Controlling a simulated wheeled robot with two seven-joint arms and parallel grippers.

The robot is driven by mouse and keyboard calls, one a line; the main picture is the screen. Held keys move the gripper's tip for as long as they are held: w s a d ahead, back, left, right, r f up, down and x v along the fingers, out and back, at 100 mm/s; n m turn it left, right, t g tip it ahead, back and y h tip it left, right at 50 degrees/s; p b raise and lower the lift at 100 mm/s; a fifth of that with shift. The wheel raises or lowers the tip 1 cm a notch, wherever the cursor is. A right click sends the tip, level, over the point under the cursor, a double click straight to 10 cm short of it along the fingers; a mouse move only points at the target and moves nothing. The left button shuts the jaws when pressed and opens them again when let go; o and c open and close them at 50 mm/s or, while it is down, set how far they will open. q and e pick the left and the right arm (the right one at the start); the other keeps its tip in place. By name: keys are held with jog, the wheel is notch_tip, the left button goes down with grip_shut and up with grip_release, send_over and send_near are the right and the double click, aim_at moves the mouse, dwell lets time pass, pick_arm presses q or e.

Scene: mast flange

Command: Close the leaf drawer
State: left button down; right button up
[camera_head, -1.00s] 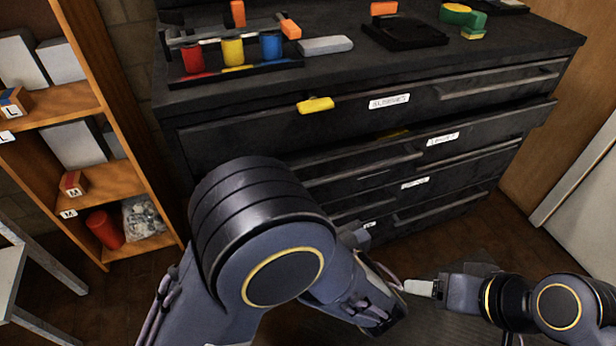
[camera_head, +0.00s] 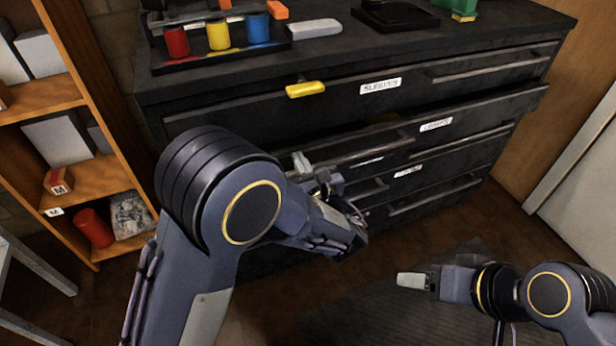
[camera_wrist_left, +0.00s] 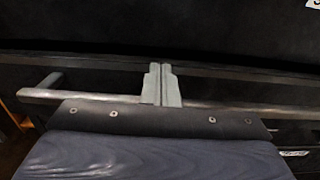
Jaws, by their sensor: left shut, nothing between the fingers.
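The leaf drawer (camera_head: 478,112), labelled "LEAVES", is the second one down in the black cabinet. It stands partly pulled out, its front jutting past the drawer above. My left gripper (camera_head: 300,162) is shut and empty, its fingertips close to the left part of this drawer's front. In the left wrist view the shut fingers (camera_wrist_left: 161,84) cross in front of a handle bar (camera_wrist_left: 215,103) and point at a dark front. I cannot tell whether they touch it. My right gripper (camera_head: 412,280) hangs apart from the cabinet, over the floor; its finger gap is unclear.
The top drawer (camera_head: 230,120), labelled "SLEEVES", has a yellow piece (camera_head: 305,89) at its upper edge. Red, yellow and blue cups stand on the cabinet top (camera_head: 340,50). An orange shelf (camera_head: 100,178) stands at left. The floor before the cabinet's right side is clear.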

pick_arm(q)
jog(key=shift+w+a, duration=0.1)
jog(key=shift+w, duration=0.2)
jog(key=shift+x, duration=1.2)
